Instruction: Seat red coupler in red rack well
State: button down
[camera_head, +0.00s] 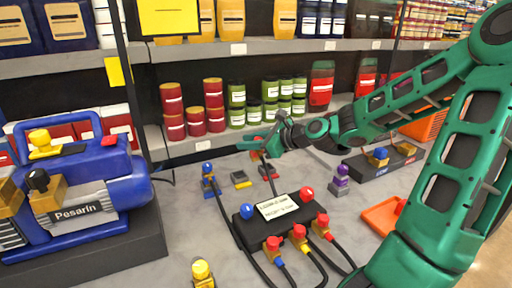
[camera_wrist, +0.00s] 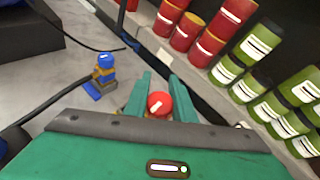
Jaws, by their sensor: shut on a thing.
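The red coupler (camera_wrist: 160,103) shows its round red top between the two green fingers of my gripper (camera_wrist: 159,98) in the wrist view. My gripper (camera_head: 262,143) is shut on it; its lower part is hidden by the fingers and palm. In the head view my gripper is above the far side of the grey table, close to a small red-marked base (camera_head: 268,172). The dark rack (camera_head: 360,169) stands well to the right, with a blue coupler (camera_head: 380,154) on its blue-labelled part.
A black manifold box (camera_head: 240,228) with several hoses stands in front. A blue coupler on a stand (camera_head: 208,183), a purple-topped piece (camera_head: 340,178) and an orange tray (camera_head: 375,218) are nearby. The blue pump (camera_head: 120,180) is left; shelves of cans stand behind.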

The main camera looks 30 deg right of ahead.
jog(key=s+a+r, duration=0.2)
jog(key=a+r, duration=0.1)
jog(key=a, duration=0.2)
jog(key=w+d+f+g, duration=0.1)
jog(key=w+d, duration=0.2)
jog(key=d, duration=0.2)
jog(key=w+d+f+m+g, duration=0.1)
jog(key=w+d+f+g, duration=0.1)
jog(key=d, duration=0.4)
jog(key=shift+w+f+m+g, duration=0.2)
jog(key=shift+w+m+g, duration=0.1)
jog(key=shift+w, duration=0.45)
jog(key=shift+f, duration=0.1)
jog(key=shift+f, duration=2.75)
jog(key=shift+s+f, duration=0.1)
jog(key=shift+f, duration=1.35)
jog(key=c, duration=1.4)
grip_release()
